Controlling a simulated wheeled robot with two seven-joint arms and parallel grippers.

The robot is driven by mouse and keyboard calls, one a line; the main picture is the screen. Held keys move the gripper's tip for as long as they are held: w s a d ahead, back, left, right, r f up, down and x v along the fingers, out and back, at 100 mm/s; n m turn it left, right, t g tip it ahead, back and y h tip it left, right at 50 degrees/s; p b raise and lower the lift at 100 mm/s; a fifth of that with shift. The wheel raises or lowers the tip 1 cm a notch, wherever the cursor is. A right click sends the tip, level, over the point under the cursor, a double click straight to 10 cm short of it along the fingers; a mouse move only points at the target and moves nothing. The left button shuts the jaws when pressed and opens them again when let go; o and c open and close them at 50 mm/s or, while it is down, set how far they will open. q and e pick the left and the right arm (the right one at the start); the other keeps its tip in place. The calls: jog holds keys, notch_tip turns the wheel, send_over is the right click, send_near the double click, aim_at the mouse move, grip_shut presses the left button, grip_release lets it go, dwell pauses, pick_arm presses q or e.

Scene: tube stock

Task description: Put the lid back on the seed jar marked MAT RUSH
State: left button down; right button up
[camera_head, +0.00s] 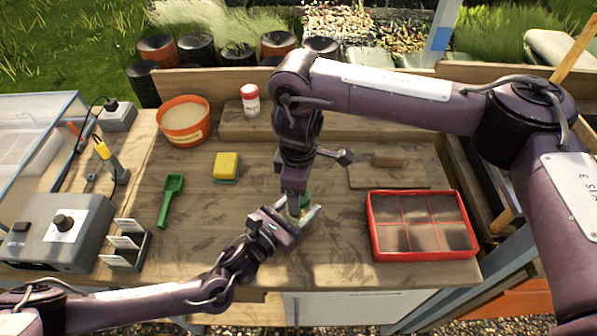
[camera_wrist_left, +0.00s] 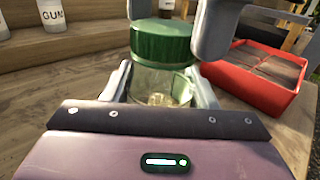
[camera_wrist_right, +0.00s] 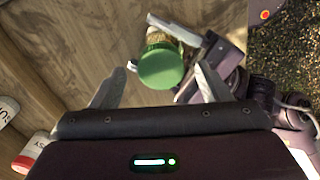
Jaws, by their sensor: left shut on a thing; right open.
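A clear glass jar (camera_wrist_left: 155,85) with a little pale content stands upright between the fingers of my left gripper (camera_head: 303,214), which is shut on it. A green lid (camera_wrist_left: 161,42) sits on the jar's top; I cannot tell how tightly. The lid also shows from above in the right wrist view (camera_wrist_right: 161,67). My right gripper (camera_wrist_right: 158,82) is open, pointing down over the jar. Its fingers are on either side of the lid, with visible gaps in the right wrist view. No MAT RUSH marking is readable. My right arm hides part of the jar in the head view.
A red tray (camera_head: 373,240) of soil cells lies right of the jar. A green scoop (camera_head: 171,198), yellow sponge (camera_head: 227,166) and orange tub (camera_head: 185,132) lie to the left. A white bottle with a red cap (camera_head: 250,101) stands on the back shelf. Bench between sponge and jar is clear.

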aim_at(290, 216)
notch_tip(290, 216, up, 11)
dwell(0.3)
pick_arm(q)
jog(key=shift+c, duration=2.4)
grip_release()
jog(key=b+v, duration=0.1)
jog(key=v, duration=0.6)
jog(key=shift+f+b, duration=0.1)
jog(key=shift+b, duration=0.2)
jog(key=shift+s+a, duration=0.25)
jog(key=shift+s, duration=0.05)
pick_arm(e)
jog(key=shift+f, duration=0.85)
